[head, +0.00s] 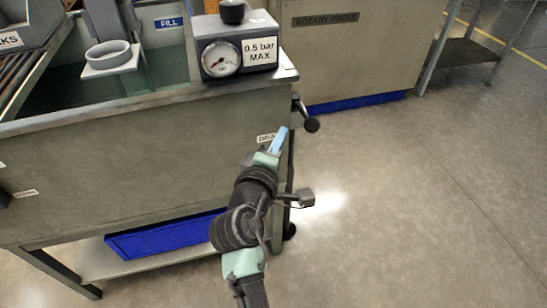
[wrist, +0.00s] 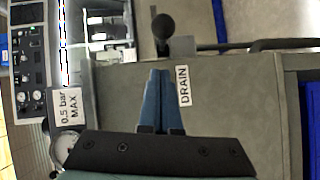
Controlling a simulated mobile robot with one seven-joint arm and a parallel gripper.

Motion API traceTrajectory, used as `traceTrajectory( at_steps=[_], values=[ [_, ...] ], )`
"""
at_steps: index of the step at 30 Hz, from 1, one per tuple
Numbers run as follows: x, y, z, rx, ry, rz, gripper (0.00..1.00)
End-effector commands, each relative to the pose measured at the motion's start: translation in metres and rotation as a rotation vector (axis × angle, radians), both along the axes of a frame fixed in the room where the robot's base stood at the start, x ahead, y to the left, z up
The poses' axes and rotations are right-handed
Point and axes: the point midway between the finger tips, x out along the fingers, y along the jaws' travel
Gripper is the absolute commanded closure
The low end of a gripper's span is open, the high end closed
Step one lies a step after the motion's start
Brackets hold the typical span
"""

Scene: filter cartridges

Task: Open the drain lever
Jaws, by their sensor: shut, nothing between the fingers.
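The drain lever (head: 312,124) has a black ball knob and sticks out from the right end of the grey tank, below its top edge. In the wrist view its ball (wrist: 163,27) is straight beyond my fingertips, with a grey lever body behind it. My gripper (head: 281,134) is shut and empty, its blue fingers (wrist: 160,72) pressed together. It is in front of the tank's right end, just short of the lever, and appears not to touch it. The DRAIN label (wrist: 184,86) is beside the fingers and is partly covered by them in the head view.
The grey tank (head: 120,165) stands on a frame with a blue bin (head: 160,238) on its lower shelf. A pressure gauge box (head: 235,50) marked 0.5 bar MAX sits at its top right corner. Open floor (head: 420,200) lies to the right. The rotary press (head: 350,55) is behind.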

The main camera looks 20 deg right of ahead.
Motion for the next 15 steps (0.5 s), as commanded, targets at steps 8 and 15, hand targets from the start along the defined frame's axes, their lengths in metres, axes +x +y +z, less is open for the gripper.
traceTrajectory(
  at_steps=[8,15],
  values=[
    [0.016,-0.036,-0.009,0.000,0.001,-0.002,1.00],
    [0.018,-0.044,-0.009,0.000,0.000,0.001,1.00]
  ],
)
